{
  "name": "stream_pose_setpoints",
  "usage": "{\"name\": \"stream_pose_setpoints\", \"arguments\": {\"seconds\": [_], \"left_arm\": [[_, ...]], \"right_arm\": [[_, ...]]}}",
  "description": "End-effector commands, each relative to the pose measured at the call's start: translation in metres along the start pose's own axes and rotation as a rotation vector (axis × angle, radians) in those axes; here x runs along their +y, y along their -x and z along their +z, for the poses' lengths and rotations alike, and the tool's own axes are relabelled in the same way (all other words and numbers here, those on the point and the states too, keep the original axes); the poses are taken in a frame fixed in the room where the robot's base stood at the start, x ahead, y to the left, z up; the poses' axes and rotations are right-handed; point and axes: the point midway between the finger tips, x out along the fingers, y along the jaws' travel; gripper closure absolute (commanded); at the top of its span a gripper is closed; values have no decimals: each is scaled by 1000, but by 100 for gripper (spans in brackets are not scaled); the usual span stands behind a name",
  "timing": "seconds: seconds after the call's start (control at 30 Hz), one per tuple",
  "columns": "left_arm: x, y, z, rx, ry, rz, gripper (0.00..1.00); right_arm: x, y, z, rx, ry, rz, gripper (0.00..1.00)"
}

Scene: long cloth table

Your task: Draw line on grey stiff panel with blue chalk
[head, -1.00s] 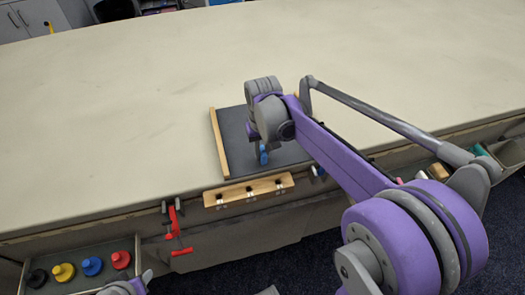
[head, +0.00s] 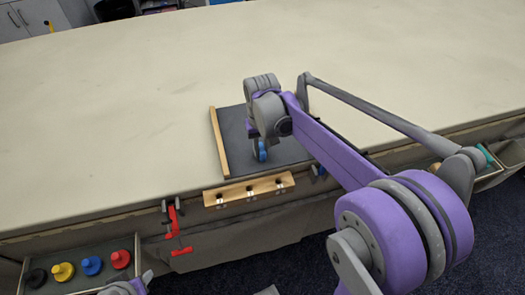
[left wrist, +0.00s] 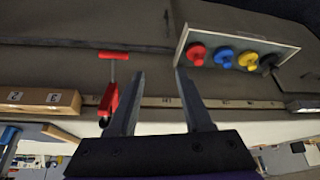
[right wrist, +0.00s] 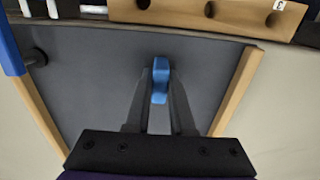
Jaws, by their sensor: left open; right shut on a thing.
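The grey stiff panel (head: 235,150) lies on the table near its front edge, with wooden strips along two sides. It fills much of the right wrist view (right wrist: 95,85). My right gripper (right wrist: 160,98) is shut on the blue chalk (right wrist: 160,75), over the panel. The chalk also shows in the head view (head: 261,152) below the gripper. Whether its tip touches the panel I cannot tell, and I see no line on the panel. My left gripper (left wrist: 159,75) is open and empty, low at the table's front; only part of that arm shows in the head view.
A wooden rack with holes (head: 248,190) sits at the table edge before the panel. A red clamp (head: 173,220) hangs on the edge to its left. A tray (head: 110,246) holds red, blue, yellow and black knobbed pieces. The table behind the panel is clear.

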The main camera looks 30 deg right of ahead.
Motion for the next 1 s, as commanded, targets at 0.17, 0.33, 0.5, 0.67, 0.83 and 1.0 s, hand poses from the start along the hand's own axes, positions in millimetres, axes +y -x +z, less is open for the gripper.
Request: {"name": "stream_pose_setpoints", "arguments": {"seconds": [0.17,0.33,0.5,0.67,0.83,1.0], "left_arm": [[0,0,0,0,0,0,50],[0,0,0,0,0,0,50],[0,1,-1,0,0,0,50],[0,1,-1,0,0,0,50],[0,1,-1,1,0,0,50],[0,1,-1,1,0,0,50]], "right_arm": [[0,0,-6,0,0,0,100],[0,0,-9,0,0,0,100],[0,0,-18,0,0,0,100],[0,-1,-25,0,0,0,100],[0,-1,-27,0,0,0,100],[0,-1,-33,0,0,0,100]]}}
